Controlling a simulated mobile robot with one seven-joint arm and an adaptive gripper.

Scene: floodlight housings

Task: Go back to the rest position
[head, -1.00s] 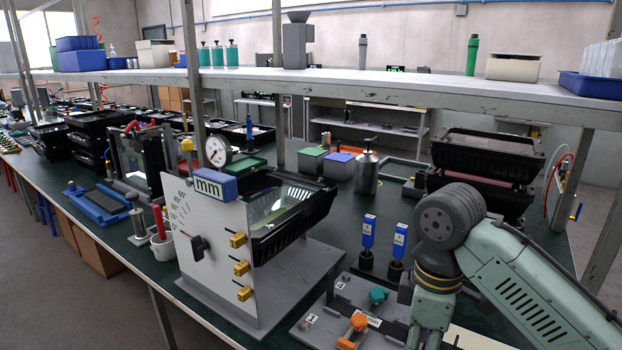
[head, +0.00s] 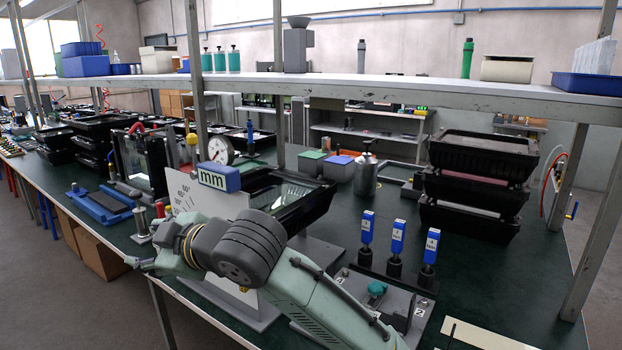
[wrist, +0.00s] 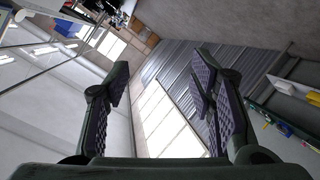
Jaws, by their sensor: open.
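My gripper (wrist: 160,85) is open and empty in the wrist view, its two dark textured fingers wide apart. Between and beyond them are only the far wall, bright windows and a grey corrugated surface. In the head view my gripper (head: 140,263) is small, at the left end of my arm, which lies across the front of the bench. It is in front of the white gauge panel (head: 213,204) with the "mm" block (head: 218,178), and my arm hides the panel's lower part. I see no contact between my gripper and anything.
Blue-tagged tools (head: 398,240) stand in a row in a fixture at front right. Black housings (head: 478,170) are stacked behind them, near a metal pump bottle (head: 366,175). A long shelf (head: 400,88) runs above the bench.

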